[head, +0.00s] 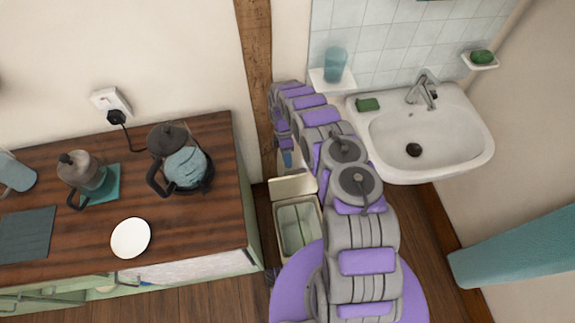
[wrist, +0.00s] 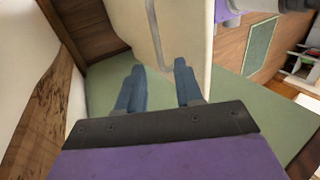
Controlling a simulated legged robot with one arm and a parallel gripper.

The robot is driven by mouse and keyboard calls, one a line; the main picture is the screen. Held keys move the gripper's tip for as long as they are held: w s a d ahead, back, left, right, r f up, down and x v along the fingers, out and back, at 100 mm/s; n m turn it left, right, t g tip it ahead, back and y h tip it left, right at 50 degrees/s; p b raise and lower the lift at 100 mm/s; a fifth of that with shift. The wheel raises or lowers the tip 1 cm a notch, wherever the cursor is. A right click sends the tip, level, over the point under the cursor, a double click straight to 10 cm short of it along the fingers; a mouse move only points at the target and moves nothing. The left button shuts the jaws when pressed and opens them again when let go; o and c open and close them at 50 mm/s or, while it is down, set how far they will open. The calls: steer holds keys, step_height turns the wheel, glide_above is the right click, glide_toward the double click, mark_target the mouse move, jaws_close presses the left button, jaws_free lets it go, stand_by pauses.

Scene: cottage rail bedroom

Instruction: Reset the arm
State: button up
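My arm (head: 362,255) reaches up and away through the middle of the head view, between the wooden counter and the washbasin. My gripper (head: 287,158) is at its far end, low beside the wall post, and partly hidden by the arm. In the wrist view my gripper (wrist: 160,67) shows two blue fingers held apart, with nothing gripped between them. A cream panel with a grey bar (wrist: 168,40) lies beyond the fingertips; I cannot tell whether it touches them.
An open cream bin (head: 296,228) stands below the gripper. The counter (head: 212,228) at left carries a kettle (head: 168,142), a coffee pot (head: 82,172) and a white plate (head: 131,238). The washbasin (head: 455,130) is at right, with a blue cup (head: 335,64) on a shelf beside it.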

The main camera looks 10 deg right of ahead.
steer(key=shift+v, duration=1.2)
